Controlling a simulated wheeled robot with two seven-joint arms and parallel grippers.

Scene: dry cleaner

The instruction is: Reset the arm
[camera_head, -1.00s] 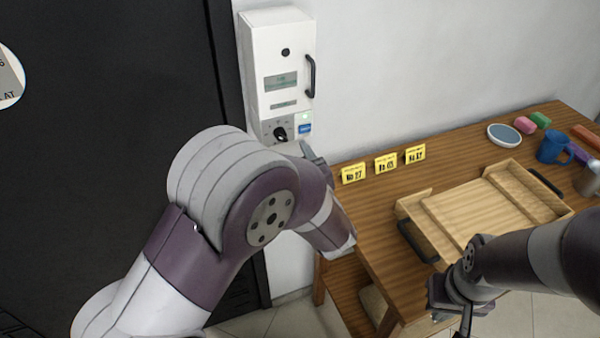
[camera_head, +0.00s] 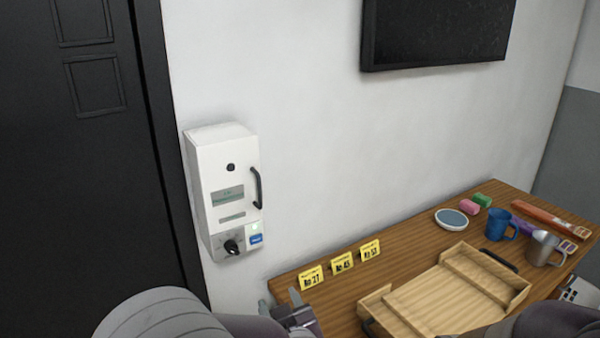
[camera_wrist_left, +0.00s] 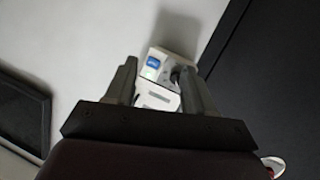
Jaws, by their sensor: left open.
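My left gripper (camera_head: 288,308) shows at the bottom of the head view, below the white wall box and by the table's left end. It is open, with nothing between its fingers. In the left wrist view its two fingers (camera_wrist_left: 157,80) stand apart, and the white wall box (camera_wrist_left: 165,95) shows beyond them. My left arm (camera_head: 165,318) is mostly cut off by the bottom edge. Part of my right arm (camera_head: 560,322) shows at the bottom right; its gripper is out of view.
The white wall box (camera_head: 222,178) has a handle, knob and blue button. The wooden table (camera_head: 318,318) holds a wooden tray (camera_head: 387,313), yellow number cards (camera_head: 342,263), a blue mug (camera_head: 500,227), a metal mug (camera_head: 545,248) and a round dish (camera_head: 451,219). A black door (camera_head: 80,180) is left.

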